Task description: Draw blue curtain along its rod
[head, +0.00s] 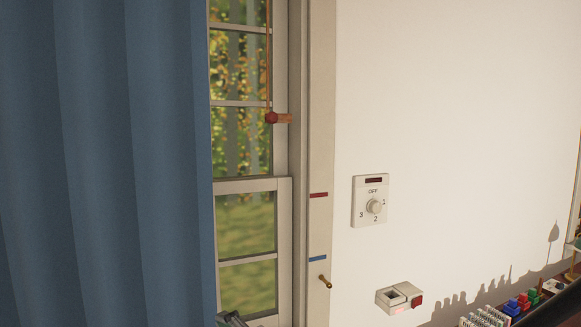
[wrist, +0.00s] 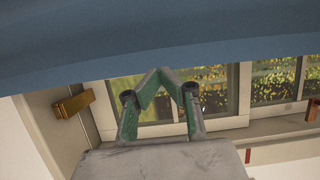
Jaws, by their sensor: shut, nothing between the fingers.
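The blue curtain (head: 105,160) hangs in folds over the left of the head view, covering the left part of the window. Its right edge leaves a strip of glass bare. In the wrist view the curtain (wrist: 200,50) spans the top as a blue band. My gripper (wrist: 158,72) has green-faced fingers that meet at their tips, shut and empty. The tips lie at the curtain's lower border in that view; I cannot tell whether they touch it. In the head view only a small dark part of my arm or gripper shows at the bottom, beside the curtain's edge. The rod is out of view.
The window frame (head: 298,150) stands right of the curtain. A cord with a red and wooden handle (head: 281,118) hangs before the glass. A brass peg (head: 325,281), dial (head: 371,202) and small wall box (head: 399,297) sit right. Several small items line the lower right.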

